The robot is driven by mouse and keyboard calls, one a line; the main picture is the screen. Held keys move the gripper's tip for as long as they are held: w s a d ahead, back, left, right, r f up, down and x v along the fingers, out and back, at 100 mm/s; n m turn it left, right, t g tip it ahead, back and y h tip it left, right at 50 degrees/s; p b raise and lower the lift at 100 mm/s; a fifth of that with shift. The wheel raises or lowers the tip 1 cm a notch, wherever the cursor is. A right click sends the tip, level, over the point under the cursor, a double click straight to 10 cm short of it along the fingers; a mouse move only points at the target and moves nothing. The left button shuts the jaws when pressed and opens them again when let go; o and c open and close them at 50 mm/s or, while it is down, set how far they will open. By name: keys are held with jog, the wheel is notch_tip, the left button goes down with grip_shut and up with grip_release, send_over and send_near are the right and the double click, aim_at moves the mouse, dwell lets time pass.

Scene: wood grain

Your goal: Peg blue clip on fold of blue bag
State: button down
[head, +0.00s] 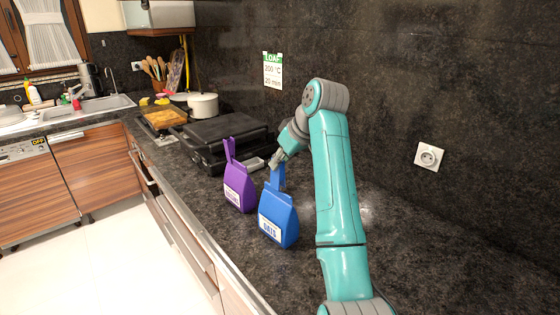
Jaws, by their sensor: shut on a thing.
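The blue bag (279,218) stands upright on the dark counter, with a white label reading OATS on its front. Its narrow folded top (277,178) rises toward my gripper. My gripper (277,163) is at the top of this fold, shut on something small. The blue clip cannot be told apart from the blue fold at this size, and the gripper fingers partly hide that spot.
A purple bag (239,188) with a white label stands close to the left of the blue bag. A black grill (220,140) sits behind them. The counter (420,250) is clear at right; its front edge runs along the left.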

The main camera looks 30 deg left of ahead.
jog(key=shift+f, duration=1.15)
jog(key=c, duration=1.5)
grip_release()
jog(key=shift+o, duration=0.2)
jog(key=shift+o, duration=0.6)
jog(key=o, duration=0.6)
jog(key=v, duration=0.7)
jog(key=shift+d+r, duration=0.15)
jog(key=shift+r, duration=0.05)
